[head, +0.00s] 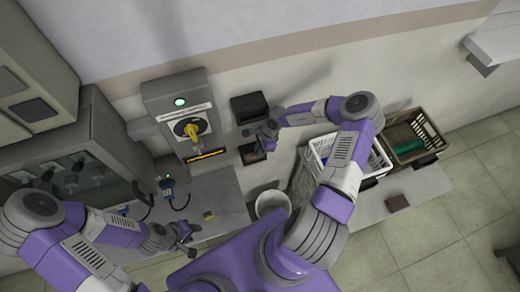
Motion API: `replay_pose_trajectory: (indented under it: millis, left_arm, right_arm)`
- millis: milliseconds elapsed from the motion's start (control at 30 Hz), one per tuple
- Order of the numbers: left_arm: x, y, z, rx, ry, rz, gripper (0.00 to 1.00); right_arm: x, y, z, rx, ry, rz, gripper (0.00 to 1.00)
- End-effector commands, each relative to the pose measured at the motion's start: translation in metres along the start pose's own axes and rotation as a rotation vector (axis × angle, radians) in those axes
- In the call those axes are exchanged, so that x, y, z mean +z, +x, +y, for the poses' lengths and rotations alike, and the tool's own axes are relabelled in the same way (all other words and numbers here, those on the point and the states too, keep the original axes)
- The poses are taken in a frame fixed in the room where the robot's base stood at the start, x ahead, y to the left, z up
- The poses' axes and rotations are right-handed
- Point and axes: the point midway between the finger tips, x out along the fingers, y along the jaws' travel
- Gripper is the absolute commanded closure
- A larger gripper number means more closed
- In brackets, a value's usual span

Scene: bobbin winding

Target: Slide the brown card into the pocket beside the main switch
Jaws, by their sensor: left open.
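The main switch (190,128) is a grey wall box with a yellow handle and a lit green lamp. Right of it on the wall are a black box (249,106) and, below that, a dark-framed holder (251,156) with a brownish inside. I cannot tell which is the pocket, or whether the brownish patch is the card. My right gripper (264,143) is at the lower holder, and its fingers are too small to read. My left gripper (187,240) is open over the bench at lower left, with nothing visible in it.
A small brown flat piece (397,201) lies on the pale bench at right. Behind it stand a white basket (322,150) and a brown crate (431,137) with a green item. A white bin (272,203) stands below the holder. A grey machine (75,160) fills the left.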

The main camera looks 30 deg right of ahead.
Motion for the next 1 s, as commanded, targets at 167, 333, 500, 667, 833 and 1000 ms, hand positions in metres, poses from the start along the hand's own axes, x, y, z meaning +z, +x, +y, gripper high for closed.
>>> replay_pose_trajectory:
  millis: [167,333,500,667,833,1000]
  left_arm:
    - [0.000,0.000,0.000,0.000,0.000,0.000,0.57]
    - [0.000,0.000,0.000,0.000,0.000,0.000,0.57]
    - [0.000,-0.006,0.002,0.000,0.000,0.000,0.57]
    - [0.000,-0.010,0.004,0.000,0.000,0.000,0.57]
    - [0.000,-0.009,0.004,0.000,0.000,0.000,0.57]
    - [0.000,-0.010,0.004,0.000,0.000,0.000,0.57]
  right_arm:
    - [0.000,0.000,0.000,0.000,0.000,0.000,1.00]
    - [0.000,0.000,0.001,0.001,0.000,0.000,1.00]
    - [0.003,-0.013,0.000,0.000,0.000,0.002,1.00]
    - [0.010,-0.032,-0.001,-0.003,-0.002,0.002,1.00]
    - [0.018,-0.052,-0.002,-0.005,-0.007,0.000,1.00]
    - [0.026,-0.069,-0.002,-0.005,-0.012,0.000,1.00]
